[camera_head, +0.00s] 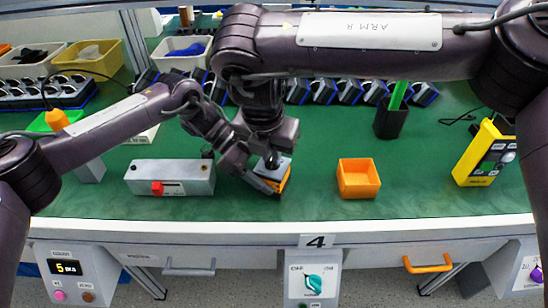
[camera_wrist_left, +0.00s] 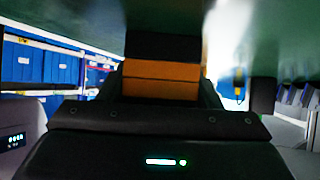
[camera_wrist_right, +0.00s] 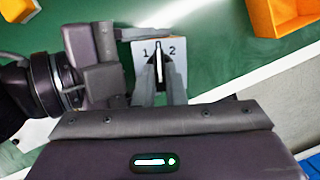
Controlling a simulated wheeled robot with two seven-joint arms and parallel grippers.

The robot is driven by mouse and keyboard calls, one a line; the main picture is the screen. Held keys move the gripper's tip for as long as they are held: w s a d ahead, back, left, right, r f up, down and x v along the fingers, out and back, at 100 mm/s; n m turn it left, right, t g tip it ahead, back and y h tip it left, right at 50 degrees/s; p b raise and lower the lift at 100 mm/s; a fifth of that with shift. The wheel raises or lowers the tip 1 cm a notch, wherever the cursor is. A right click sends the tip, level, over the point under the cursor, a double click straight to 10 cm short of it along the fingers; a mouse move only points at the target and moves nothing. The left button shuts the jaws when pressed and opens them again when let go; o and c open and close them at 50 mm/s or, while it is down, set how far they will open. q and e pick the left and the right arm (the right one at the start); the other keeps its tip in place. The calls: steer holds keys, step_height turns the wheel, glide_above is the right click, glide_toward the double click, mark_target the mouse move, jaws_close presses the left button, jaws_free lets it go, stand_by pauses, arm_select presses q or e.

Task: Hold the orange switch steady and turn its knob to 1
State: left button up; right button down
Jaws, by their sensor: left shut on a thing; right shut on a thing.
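The orange switch (camera_head: 284,183) is a small box with a grey top, on the green table near its front edge. My left gripper (camera_head: 264,180) is shut on its body from the side; the orange body (camera_wrist_left: 160,80) shows between the fingers in the left wrist view. My right gripper (camera_head: 272,160) comes down from above and is shut on the knob (camera_wrist_right: 158,62). In the right wrist view the switch's top face (camera_wrist_right: 174,70) shows "1" on the left and "2" on the right. The knob stands roughly upright between these marks; the fingers hide part of it.
A grey box with a red switch (camera_head: 170,178) stands to the left. An empty orange bin (camera_head: 358,180) stands to the right, with a dark pen cup (camera_head: 390,120) and a yellow device (camera_head: 485,153) beyond. Several dark devices line the back.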

steer(key=shift+f, duration=0.1)
steer(key=n+y, duration=0.1)
steer(key=n, duration=0.3)
arm_select(q)
steer(key=shift+s+d+r, duration=0.1)
arm_select(e)
steer(key=n+y, duration=0.1)
steer(key=n, duration=0.3)
steer(key=shift+n, duration=0.3)
steer(key=c, duration=1.8)
jaws_free()
steer(key=o, duration=0.3)
steer(key=shift+a, duration=0.1)
